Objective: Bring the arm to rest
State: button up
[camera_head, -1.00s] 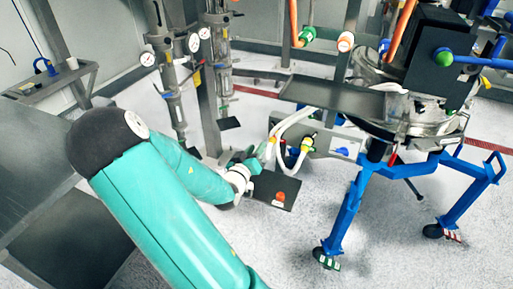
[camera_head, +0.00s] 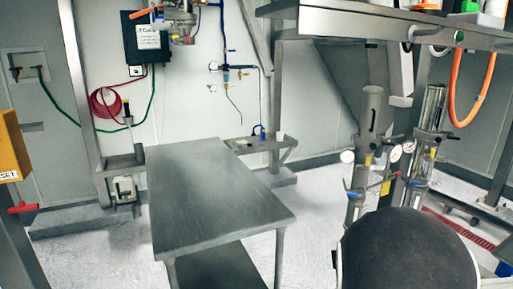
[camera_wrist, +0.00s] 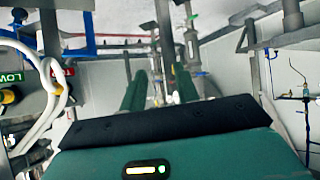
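My arm shows in the head view only as a rounded black joint (camera_head: 410,255) at the bottom right. The rest of the arm is cut off by the frame's lower edge. My gripper is not seen in the head view, and I cannot make out its fingers in the wrist view. The wrist view shows a teal and black part of my own body, with a small lit indicator, filling the bottom. I cannot tell whether my gripper holds anything.
A metal table (camera_head: 205,190) stands in the middle of the head view. Gauged cylinders (camera_head: 372,130) stand behind my arm joint. A steel shelf (camera_head: 390,22) crosses the upper right. White tubes (camera_wrist: 50,95) and a grey panel (camera_wrist: 18,85) are at left in the wrist view.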

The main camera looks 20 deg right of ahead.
jog(key=a+r+n+t+y, duration=0.15)
jog(key=a+r+y, duration=0.3)
jog(key=a, duration=0.45)
jog(key=a+r+n+y, duration=0.3)
jog(key=a+r, duration=0.2)
jog(key=a, duration=0.5)
jog(key=s+a+r+n+g, duration=0.1)
jog(key=s+a+r+n, duration=0.1)
jog(key=s+a+r, duration=0.2)
jog(key=s+a+r+n+g, duration=0.2)
jog(key=s+a, duration=0.4)
jog(key=s, duration=0.4)
jog(key=shift+s+r+n+y, duration=0.35)
jog(key=shift+r+y, duration=0.1)
jog(key=shift+r, duration=0.4)
jog(key=shift+d, duration=0.2)
